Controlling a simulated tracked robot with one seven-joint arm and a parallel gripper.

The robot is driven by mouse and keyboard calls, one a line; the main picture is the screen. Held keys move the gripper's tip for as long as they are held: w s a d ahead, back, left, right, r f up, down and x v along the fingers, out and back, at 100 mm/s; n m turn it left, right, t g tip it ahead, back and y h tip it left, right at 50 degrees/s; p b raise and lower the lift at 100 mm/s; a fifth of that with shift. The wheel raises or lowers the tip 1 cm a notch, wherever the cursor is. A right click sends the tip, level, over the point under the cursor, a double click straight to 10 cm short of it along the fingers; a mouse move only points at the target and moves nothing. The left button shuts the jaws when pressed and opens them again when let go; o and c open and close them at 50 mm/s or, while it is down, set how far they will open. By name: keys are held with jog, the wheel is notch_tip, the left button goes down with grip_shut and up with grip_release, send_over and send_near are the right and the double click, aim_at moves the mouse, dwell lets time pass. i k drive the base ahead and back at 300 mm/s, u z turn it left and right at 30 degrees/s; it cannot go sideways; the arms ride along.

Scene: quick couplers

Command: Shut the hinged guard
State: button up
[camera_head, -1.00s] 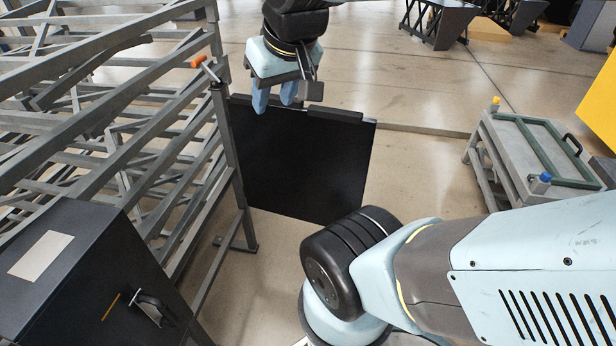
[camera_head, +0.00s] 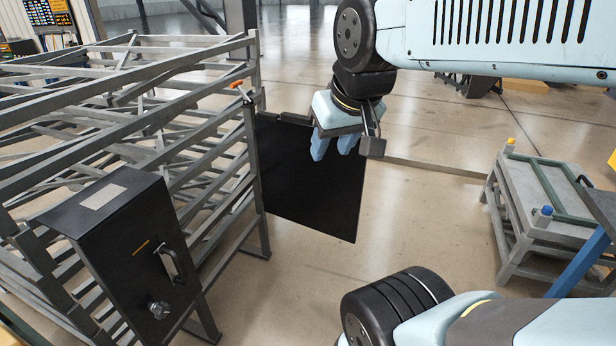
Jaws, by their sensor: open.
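The hinged guard, a black flat panel (camera_head: 308,190), hangs from the upright post at the right end of the grey metal frame. It stands swung out from the frame, with its free edge to the right. A dark bar runs along part of its top edge. My gripper (camera_head: 333,149) points down with two blue fingers, which overlap the panel's upper right part in the picture. The fingers are apart with nothing visible between them. I cannot tell whether they touch the panel.
The grey frame (camera_head: 150,98) fills the left, with an orange-handled part (camera_head: 237,84) atop its post. A black box (camera_head: 130,255) with a handle and knob is on its near side. A grey cart (camera_head: 535,215) stands at right. Open floor lies between.

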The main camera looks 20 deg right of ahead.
aim_at(325, 195)
jog(key=u, duration=1.35)
jog(key=i, duration=0.1)
jog(key=z, duration=2.95)
jog(key=i, duration=3.95)
jog(key=u, duration=1.8)
